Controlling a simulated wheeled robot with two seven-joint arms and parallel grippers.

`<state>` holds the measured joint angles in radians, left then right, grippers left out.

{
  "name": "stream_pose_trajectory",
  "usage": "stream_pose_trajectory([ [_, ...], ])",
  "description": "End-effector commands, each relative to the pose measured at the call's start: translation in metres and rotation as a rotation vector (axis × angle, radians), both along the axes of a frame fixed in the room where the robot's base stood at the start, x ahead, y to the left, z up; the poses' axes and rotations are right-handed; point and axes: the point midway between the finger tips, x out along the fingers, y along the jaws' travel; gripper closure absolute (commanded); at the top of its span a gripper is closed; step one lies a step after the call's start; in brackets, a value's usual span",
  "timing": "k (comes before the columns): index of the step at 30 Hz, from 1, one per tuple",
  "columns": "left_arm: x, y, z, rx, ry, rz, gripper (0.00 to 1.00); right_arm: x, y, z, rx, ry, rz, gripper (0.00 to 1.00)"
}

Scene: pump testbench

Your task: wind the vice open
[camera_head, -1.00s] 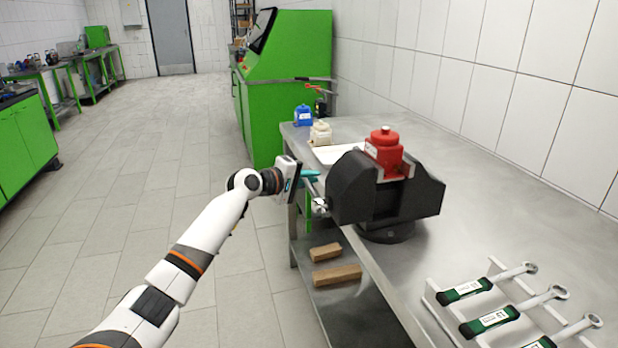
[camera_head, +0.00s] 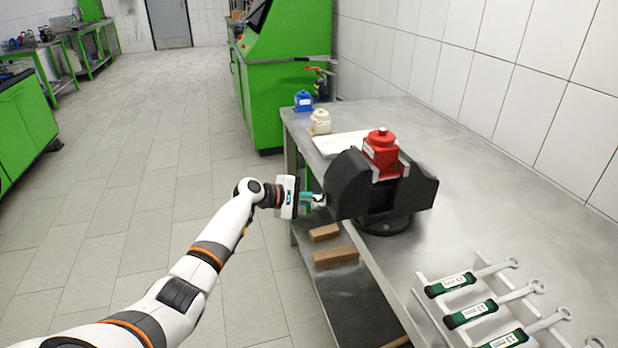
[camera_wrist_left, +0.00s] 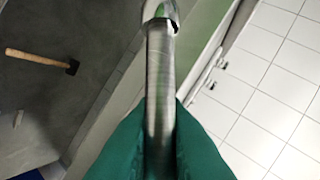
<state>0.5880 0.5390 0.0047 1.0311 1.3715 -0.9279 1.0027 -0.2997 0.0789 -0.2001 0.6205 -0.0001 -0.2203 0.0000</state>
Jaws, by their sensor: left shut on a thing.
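A black bench vice (camera_head: 381,200) stands on the metal workbench, with a red pump (camera_head: 381,153) between the tops of its jaws. My left gripper (camera_head: 309,198) is at the vice's left end, where the screw and handle are. In the left wrist view, the gripper's green fingers (camera_wrist_left: 160,150) are shut on the vice's metal handle bar (camera_wrist_left: 160,85). The bar runs up to a rounded metal end at the top of that view. In the head view the handle is mostly hidden by the gripper. My right gripper is not in view.
Several green-handled wrenches (camera_head: 470,311) lie in a rack at the front right of the bench. A white tray (camera_head: 343,143), a cream pump (camera_head: 320,122) and a blue pump (camera_head: 303,101) are behind the vice. Wooden blocks (camera_head: 335,256) lie on the lower shelf. A hammer (camera_wrist_left: 45,60) shows in the wrist view.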

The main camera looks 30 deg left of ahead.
Motion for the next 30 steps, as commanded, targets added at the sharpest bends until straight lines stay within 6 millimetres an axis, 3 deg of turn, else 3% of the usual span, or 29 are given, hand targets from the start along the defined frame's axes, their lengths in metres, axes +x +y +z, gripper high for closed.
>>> stream_pose_trajectory([
  [1,-0.002,-0.005,-0.001,-0.042,0.033,0.0,1.0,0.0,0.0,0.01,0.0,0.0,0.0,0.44],
  [15,-0.03,-0.04,-0.037,-0.377,0.315,-0.003,1.0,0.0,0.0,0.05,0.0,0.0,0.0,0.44],
  [30,-0.053,-0.07,-0.05,-0.607,0.508,-0.007,1.0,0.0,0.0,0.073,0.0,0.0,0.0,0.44],
])
